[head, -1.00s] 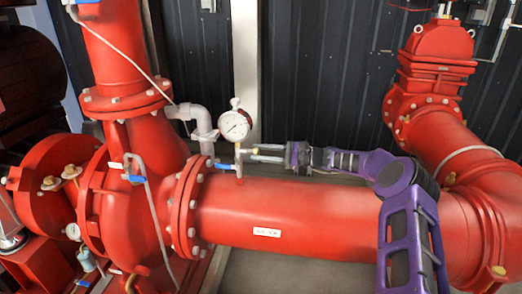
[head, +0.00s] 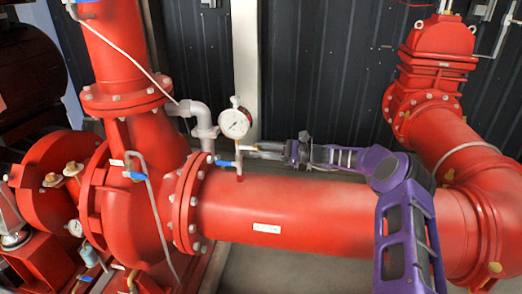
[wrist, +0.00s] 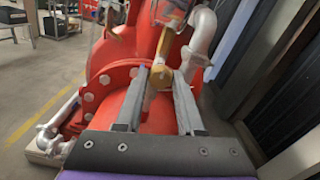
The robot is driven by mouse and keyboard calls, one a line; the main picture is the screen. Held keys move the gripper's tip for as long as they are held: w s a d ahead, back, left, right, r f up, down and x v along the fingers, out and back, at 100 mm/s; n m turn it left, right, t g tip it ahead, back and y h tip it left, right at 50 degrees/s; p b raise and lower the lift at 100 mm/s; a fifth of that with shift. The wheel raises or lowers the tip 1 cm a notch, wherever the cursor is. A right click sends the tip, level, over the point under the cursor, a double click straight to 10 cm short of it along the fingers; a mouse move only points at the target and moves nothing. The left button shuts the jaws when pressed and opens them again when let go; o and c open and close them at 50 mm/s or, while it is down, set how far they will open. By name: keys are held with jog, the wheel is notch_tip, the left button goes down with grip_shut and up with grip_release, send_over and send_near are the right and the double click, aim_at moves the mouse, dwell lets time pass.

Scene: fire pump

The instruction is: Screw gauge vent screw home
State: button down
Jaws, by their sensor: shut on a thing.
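The white-faced gauge (head: 234,123) stands upright on a small brass fitting (head: 239,160) above the red pipe. A blue lever (head: 223,163) sticks out to the left of the fitting. My gripper (head: 247,150) reaches in from the right, just below the gauge. In the wrist view my two grey fingers (wrist: 161,78) close in on a brass-coloured piece (wrist: 158,77) between their tips. I take this to be the gauge vent screw; its head and thread are too small and covered to make out.
The large red pipe (head: 310,218) runs below my arm. A grey elbow pipe (head: 198,117) stands left of the gauge. A dark ribbed wall (head: 320,70) and pale post (head: 246,60) are behind. Open floor shows at left in the wrist view (wrist: 35,90).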

jog(key=c, duration=0.5)
grip_release()
jog(key=s+d, duration=0.1)
jog(key=d, duration=0.4)
jog(key=s+d, duration=0.1)
jog(key=d, duration=0.5)
jog(key=s+d+b, duration=0.1)
jog(key=d, duration=0.5)
jog(key=shift+s+d, duration=0.1)
jog(key=shift+s, duration=0.1)
